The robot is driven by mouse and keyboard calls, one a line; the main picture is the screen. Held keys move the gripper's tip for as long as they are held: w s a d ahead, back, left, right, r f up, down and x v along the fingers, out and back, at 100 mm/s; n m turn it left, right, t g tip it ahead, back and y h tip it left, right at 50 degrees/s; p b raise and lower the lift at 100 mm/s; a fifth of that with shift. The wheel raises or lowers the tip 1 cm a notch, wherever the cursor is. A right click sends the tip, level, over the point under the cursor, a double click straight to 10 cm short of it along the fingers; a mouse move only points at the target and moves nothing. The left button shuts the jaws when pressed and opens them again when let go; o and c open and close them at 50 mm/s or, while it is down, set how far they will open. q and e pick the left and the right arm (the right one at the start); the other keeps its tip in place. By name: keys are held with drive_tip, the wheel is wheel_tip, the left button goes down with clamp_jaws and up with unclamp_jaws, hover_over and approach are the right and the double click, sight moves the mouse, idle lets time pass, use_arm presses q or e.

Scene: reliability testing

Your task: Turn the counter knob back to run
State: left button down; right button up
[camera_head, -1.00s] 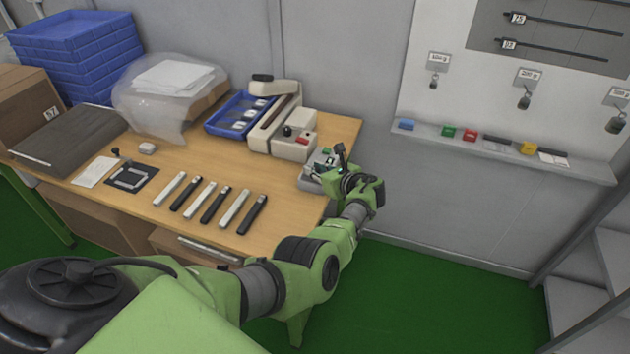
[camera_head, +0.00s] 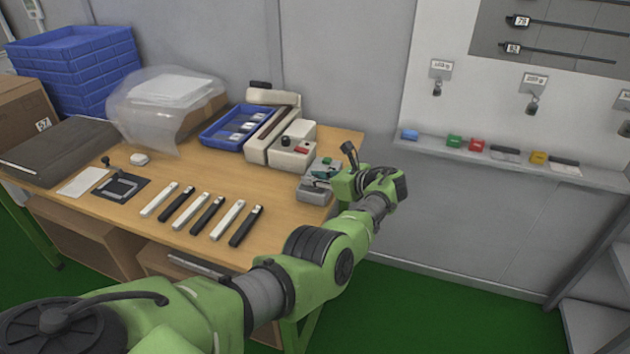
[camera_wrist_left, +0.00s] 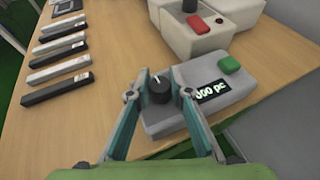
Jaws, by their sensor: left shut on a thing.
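The counter is a grey box (camera_wrist_left: 215,85) at the right end of the table, with a lit display (camera_wrist_left: 210,91) reading what looks like "000 pc" and a green button (camera_wrist_left: 230,64). Its black round knob (camera_wrist_left: 159,91) has a short white mark on top, pointing away from the wrist and slightly left. My left gripper (camera_wrist_left: 160,79) is shut on the knob, one finger on each side. In the head view the counter (camera_head: 314,194) is partly hidden by my left gripper (camera_head: 325,179). My right gripper is not in view.
A cream machine (camera_head: 293,158) with a black knob and red button stands just behind the counter. Several black and white bars (camera_head: 206,214) lie in a row to the left. A blue tray (camera_head: 207,137) is behind. The table's right edge is close by.

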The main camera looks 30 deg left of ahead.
use_arm(q)
drive_tip(key=c, duration=1.8)
unclamp_jaws()
drive_tip(key=shift+a, duration=0.1)
drive_tip(key=shift+c, duration=0.2)
drive_tip(key=v, duration=1.2)
